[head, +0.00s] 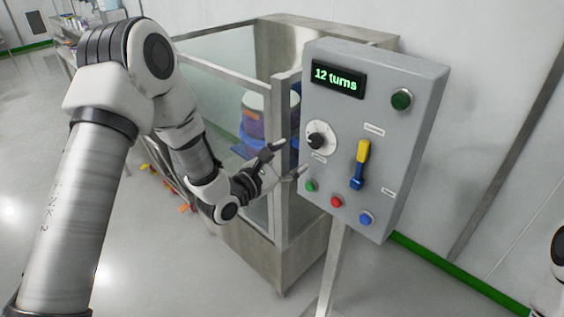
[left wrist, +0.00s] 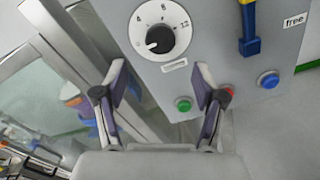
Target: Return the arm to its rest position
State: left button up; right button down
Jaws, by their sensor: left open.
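My left gripper (head: 290,160) is open and empty, in front of the left side of a grey control box. Its two fingers (left wrist: 160,90) stand apart in the left wrist view, with nothing between them. The control box (head: 420,100) has a display (head: 337,79) reading "12 turns". A round dial (head: 319,139) with a black knob is on its left; the dial (left wrist: 160,30) also shows in the left wrist view. A yellow and blue lever (head: 360,165) is right of the dial. My right gripper is not in view.
Green (head: 310,186), red (head: 336,202) and blue (head: 365,218) buttons line the box's lower edge. A metal-framed glass enclosure (head: 282,150) stands behind and left of the box. A post (head: 333,270) holds the box. Open floor (head: 180,270) lies in front.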

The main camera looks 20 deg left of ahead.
pick_arm(q)
jog(key=v, duration=0.3)
jog(key=shift+s+a, duration=0.1)
jog(key=shift+s, duration=0.2)
jog(key=s+d+f+m+g+y, duration=0.1)
jog(key=s+f+m+g, duration=0.15)
jog(key=s+f, duration=0.45)
jog(key=s+d+f+m+g+y, duration=0.1)
jog(key=s+d+f+g, duration=0.2)
jog(key=f, duration=0.8)
jog(key=s+f+m+g+y, duration=0.1)
jog(key=s+f+m+g, duration=0.1)
jog(key=s+f+g, duration=0.5)
jog(key=s+a+f+m+g+y, duration=0.1)
jog(key=s+f+m, duration=0.3)
jog(key=s+m, duration=0.4)
jog(key=s+a+f+m+g+y, duration=0.2)
jog(key=s+m, duration=0.6)
jog(key=m, duration=0.4)
notch_tip(320, 180, down, 2)
jog(key=shift+s+a+f+m+g, duration=0.2)
jog(key=shift+s+a+m+g, duration=0.15)
jog(key=shift+a+g, duration=0.3)
jog(key=shift+d, duration=0.1)
